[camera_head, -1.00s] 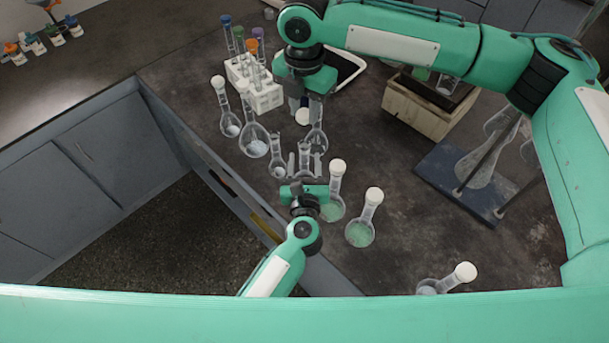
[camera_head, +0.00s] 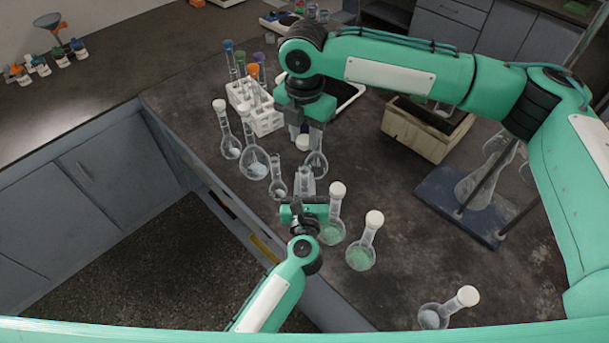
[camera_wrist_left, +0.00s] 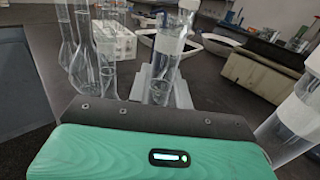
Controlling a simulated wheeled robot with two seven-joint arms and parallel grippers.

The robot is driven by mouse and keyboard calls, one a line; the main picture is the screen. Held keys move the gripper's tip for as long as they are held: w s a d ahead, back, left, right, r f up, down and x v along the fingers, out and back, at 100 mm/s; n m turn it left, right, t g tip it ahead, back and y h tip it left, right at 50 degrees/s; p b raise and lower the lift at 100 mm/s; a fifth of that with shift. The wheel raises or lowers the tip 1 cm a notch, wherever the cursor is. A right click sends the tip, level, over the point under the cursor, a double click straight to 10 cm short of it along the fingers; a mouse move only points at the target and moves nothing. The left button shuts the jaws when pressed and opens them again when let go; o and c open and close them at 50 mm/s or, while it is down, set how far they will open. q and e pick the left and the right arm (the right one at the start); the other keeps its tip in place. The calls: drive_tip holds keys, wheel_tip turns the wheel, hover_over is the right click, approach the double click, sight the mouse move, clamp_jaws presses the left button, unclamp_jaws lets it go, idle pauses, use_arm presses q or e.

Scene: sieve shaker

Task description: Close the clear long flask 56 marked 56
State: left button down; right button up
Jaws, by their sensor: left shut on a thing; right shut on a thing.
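My left gripper (camera_head: 304,190) is shut on the neck of a clear flask (camera_head: 305,174). In the left wrist view this flask (camera_wrist_left: 163,68) stands between the grey fingers, with a pale band on its neck. I cannot read a number on it. My right gripper (camera_head: 306,124) points down just behind it and is shut on a white cap (camera_head: 303,143), apart from the held flask's mouth. Another clear flask (camera_head: 316,164) stands close below the right gripper, its neck partly hidden by the fingers.
Capped flasks with green contents stand right of my left gripper (camera_head: 333,231) (camera_head: 361,257). Other flasks stand at left (camera_head: 254,163). A white tube rack (camera_head: 262,118), wooden crate (camera_head: 425,135) and blue stand base (camera_head: 460,205) are farther back.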

drive_tip(key=shift+f, duration=2.1)
drive_tip(key=shift+f, duration=0.9)
drive_tip(key=shift+f, duration=0.6)
